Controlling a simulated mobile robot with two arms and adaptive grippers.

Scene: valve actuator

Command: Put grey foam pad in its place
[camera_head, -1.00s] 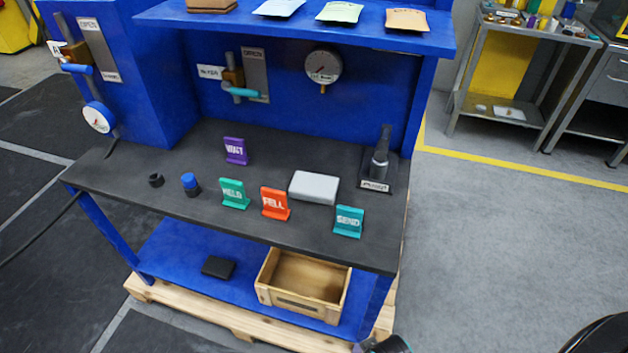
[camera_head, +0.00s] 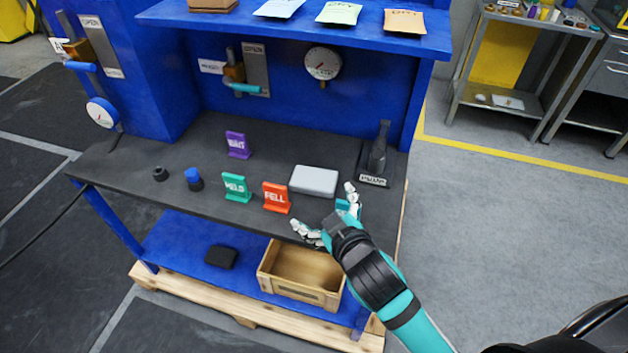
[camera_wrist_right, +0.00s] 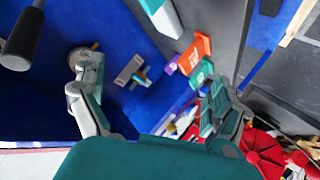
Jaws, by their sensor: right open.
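The grey foam pad (camera_head: 314,181) appears as a light grey, rounded block lying flat on the dark bench top, behind the orange sign and left of the black holder. A pale block at the top edge of the right wrist view (camera_wrist_right: 163,15) looks like the same pad, partly cut off. My right gripper (camera_head: 328,214) is open and empty, its fingers spread over the front of the bench, nearer the front edge than the pad and apart from it. Its open fingers also show in the right wrist view (camera_wrist_right: 152,100). My left gripper is not in view.
An orange sign (camera_head: 276,198), a green sign (camera_head: 236,187) and a purple sign (camera_head: 238,145) stand on the bench. A wooden crate (camera_head: 300,292) sits on the lower shelf. A blue shelf (camera_head: 300,24) overhangs the back.

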